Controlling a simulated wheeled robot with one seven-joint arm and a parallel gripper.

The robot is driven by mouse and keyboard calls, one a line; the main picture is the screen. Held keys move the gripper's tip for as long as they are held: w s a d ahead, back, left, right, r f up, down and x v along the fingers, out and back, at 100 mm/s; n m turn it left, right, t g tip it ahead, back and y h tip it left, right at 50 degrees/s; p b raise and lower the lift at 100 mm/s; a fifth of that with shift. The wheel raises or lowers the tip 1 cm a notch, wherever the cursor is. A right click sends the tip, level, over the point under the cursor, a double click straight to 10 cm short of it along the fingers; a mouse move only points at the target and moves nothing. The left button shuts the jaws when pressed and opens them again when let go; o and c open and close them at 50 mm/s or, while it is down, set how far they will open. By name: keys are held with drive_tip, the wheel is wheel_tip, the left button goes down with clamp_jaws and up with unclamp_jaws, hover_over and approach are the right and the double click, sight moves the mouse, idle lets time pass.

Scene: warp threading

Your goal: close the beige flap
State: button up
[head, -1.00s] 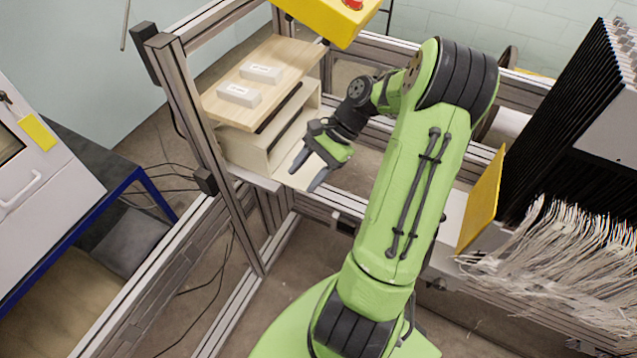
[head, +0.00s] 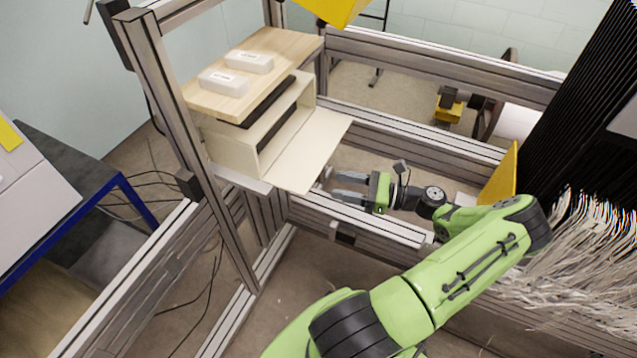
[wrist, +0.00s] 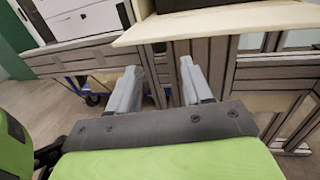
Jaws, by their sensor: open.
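The beige flap (head: 306,152) hangs open in the head view, lying roughly flat and reaching right from the lower edge of the beige box (head: 235,147). In the wrist view the flap (wrist: 215,22) spans the top, seen nearly edge-on above the fingers. My gripper (head: 338,186) is open and empty, just right of the flap's outer edge. It appears apart from the flap and lower than it. In the wrist view both grey fingers of my gripper (wrist: 160,90) point forward with a gap between them.
A wooden shelf (head: 280,50) with two small white boxes lies above the beige box. A metal post (head: 180,110) stands at left. A frame rail (head: 395,228) runs below my gripper. A yellow panel (head: 500,178) and black racks with pale threads are at right.

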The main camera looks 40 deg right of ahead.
drive_tip(key=b+x, duration=0.1)
drive_tip(key=x, duration=0.5)
drive_tip(key=shift+w+a, duration=0.2)
drive_tip(key=shift+w, duration=0.1)
clamp_jaws()
